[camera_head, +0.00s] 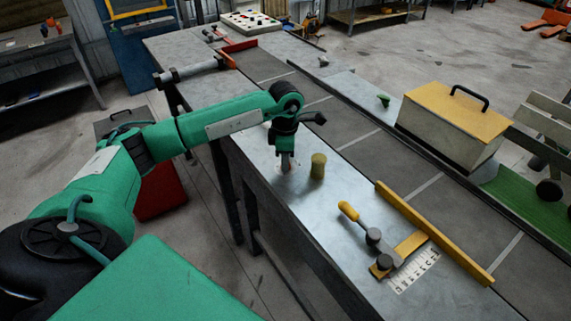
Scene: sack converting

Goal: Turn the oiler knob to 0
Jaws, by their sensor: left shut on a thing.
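My left gripper (287,165) points straight down at the near edge of the grey metal table. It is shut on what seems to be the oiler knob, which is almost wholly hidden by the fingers. A small olive-yellow cylinder (318,166) stands upright just right of the gripper, apart from it. No dial marks for the knob can be read at this size. My right gripper is not in view.
A yellow-handled lever clamp (362,226) and a long yellow bar (433,232) sit on the table at right, beside a white scale (414,270). A yellow-lidded box (455,115) stands beyond the dark belt (367,150). A red box (160,190) is on the floor behind my arm.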

